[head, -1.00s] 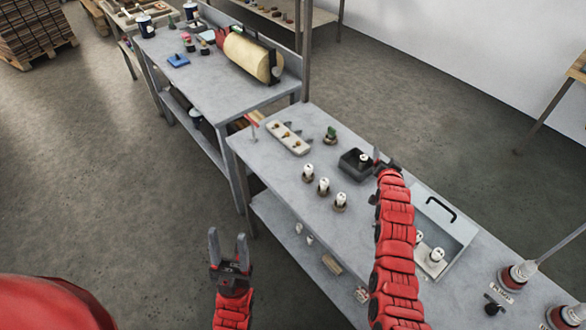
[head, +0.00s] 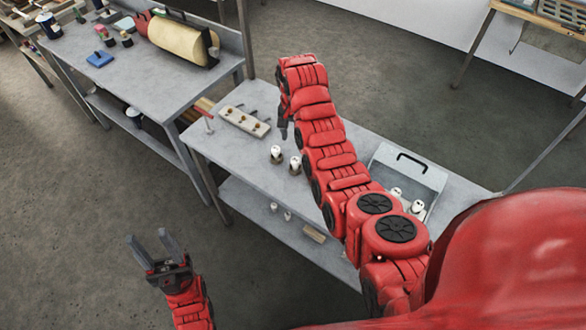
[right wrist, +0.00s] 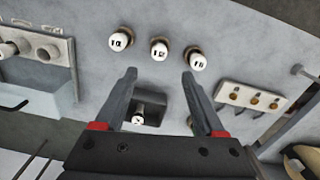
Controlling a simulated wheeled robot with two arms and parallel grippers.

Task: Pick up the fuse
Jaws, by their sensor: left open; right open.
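Three white fuses in brown round bases stand in a row on the grey bench; in the right wrist view they are at the left (right wrist: 121,40), middle (right wrist: 159,49) and right (right wrist: 196,60). Two of them show in the head view (head: 276,153) (head: 295,163). Another white-topped fuse (right wrist: 138,116) is in a dark tray (right wrist: 168,100), seen between my right fingers. My right gripper (right wrist: 159,74) is open and empty above the bench; in the head view my arm mostly hides it. My left gripper (head: 152,240) is open and empty, left of the bench.
A pale box (head: 430,174) with a black handle and white fuses inside is right of my right arm. A white strip with brown studs (head: 245,121) lies at the bench's far left.

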